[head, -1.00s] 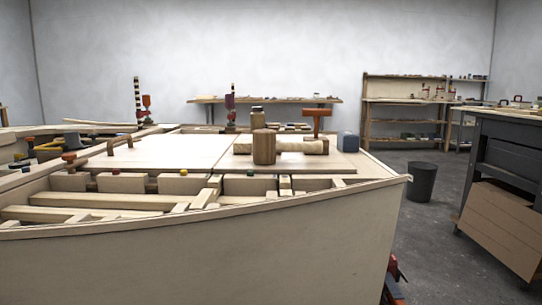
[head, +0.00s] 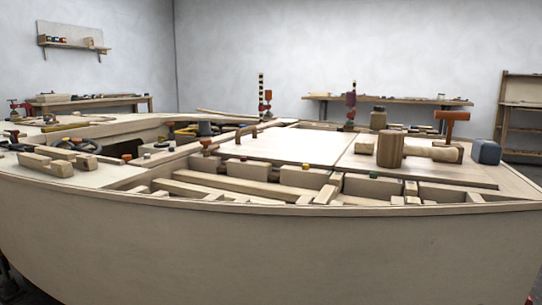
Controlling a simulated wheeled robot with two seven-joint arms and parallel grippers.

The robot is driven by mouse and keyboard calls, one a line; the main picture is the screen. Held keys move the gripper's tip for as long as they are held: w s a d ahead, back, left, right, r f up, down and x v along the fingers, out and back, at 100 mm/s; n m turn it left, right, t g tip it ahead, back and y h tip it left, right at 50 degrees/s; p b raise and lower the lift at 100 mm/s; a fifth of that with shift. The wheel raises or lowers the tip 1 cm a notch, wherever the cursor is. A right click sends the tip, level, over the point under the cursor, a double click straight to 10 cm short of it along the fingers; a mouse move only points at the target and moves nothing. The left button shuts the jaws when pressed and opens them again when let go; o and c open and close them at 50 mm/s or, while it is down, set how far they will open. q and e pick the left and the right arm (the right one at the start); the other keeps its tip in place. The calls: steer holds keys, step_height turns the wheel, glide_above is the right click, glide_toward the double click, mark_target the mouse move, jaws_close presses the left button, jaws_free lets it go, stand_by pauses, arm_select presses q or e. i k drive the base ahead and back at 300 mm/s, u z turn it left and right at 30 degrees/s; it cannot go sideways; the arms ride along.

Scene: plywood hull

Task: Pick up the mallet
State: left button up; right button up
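A wooden mallet lies on the pale deck panel at the right of the head view. Its brown barrel-shaped head (head: 390,149) faces me, and a thick pale handle (head: 432,152) appears to run from it to the right. An orange-brown T-shaped tool (head: 452,122) stands upright just behind the handle; I cannot tell what it is. Neither of my grippers shows in this view.
The plywood hull (head: 270,245) fills the foreground, with open framed bays along its near edge. A blue-grey block (head: 486,152) sits right of the mallet, and a jar (head: 378,118) behind it. Clamps (head: 350,106) stand at the deck's back. The left deck holds several tools.

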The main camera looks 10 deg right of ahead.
mark_target(391, 148)
steer(key=u, duration=2.85)
steer(key=k, duration=2.7)
steer(key=z, duration=1.15)
steer(key=i, duration=0.5)
steer(key=u, duration=0.15)
